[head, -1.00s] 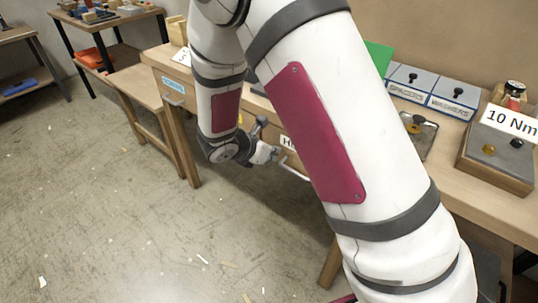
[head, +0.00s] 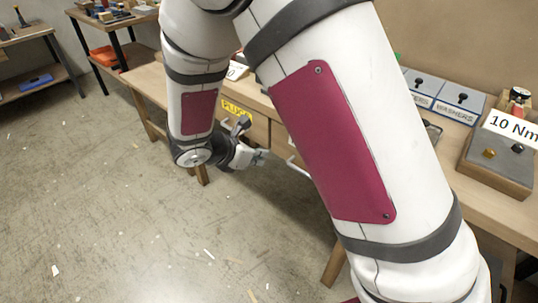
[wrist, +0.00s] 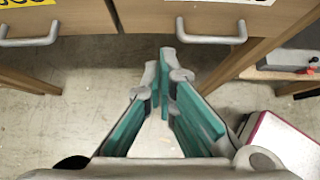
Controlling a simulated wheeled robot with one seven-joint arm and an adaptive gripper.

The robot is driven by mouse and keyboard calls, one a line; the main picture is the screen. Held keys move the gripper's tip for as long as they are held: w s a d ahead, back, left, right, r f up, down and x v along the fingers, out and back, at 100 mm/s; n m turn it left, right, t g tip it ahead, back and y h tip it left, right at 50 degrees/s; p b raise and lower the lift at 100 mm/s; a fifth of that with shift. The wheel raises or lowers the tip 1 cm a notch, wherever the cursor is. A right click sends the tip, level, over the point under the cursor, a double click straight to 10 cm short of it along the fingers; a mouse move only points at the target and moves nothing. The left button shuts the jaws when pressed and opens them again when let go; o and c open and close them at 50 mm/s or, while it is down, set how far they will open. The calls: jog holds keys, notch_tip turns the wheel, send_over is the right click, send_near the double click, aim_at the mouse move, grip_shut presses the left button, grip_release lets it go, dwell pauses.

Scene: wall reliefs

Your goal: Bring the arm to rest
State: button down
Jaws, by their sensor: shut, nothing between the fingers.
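My gripper (head: 262,157) is in front of the workbench in the head view, below the tabletop and near the drawer fronts. In the wrist view its two fingers (wrist: 162,75) with green pads are together at the tips, with nothing between them. The fingertips point toward the gap between two drawer handles and appear apart from both. My arm covers much of the bench in the head view.
The workbench (head: 508,218) carries lidded boxes (head: 459,100) and a wooden block with a "10 Nm" sign (head: 497,166). Drawer handles (wrist: 30,35) and (wrist: 212,34) stick out nearby. A shelf table (head: 120,25) stands at the back left. The floor (head: 90,200) at left is open.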

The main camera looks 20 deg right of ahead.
jog(key=s+d+r+m+g+y, duration=0.1)
jog(key=s+d+r+m+g, duration=0.1)
jog(key=s+d+r+m, duration=0.45)
jog(key=s+d+r+m+g, duration=0.2)
jog(key=s+d+r+m, duration=0.1)
jog(key=s+r+m, duration=0.45)
jog(key=s+a+r+m+y, duration=0.1)
jog(key=s+r+m+y, duration=0.1)
jog(key=s+m, duration=0.35)
jog(key=s+r+m+y, duration=0.2)
jog(key=s+y, duration=0.1)
jog(key=s, duration=0.5)
jog(key=s+a+r+m+y, duration=0.1)
jog(key=s+r+m+y, duration=0.15)
jog(key=s, duration=0.35)
notch_tip(320, 180, up, 13)
jog(key=t+p, duration=0.2)
jog(key=p, duration=1.1)
jog(key=shift+d+m+t, duration=0.15)
jog(key=shift+m+t, duration=0.25)
jog(key=shift+s+r+h, duration=0.1)
jog(key=shift+h, duration=0.15)
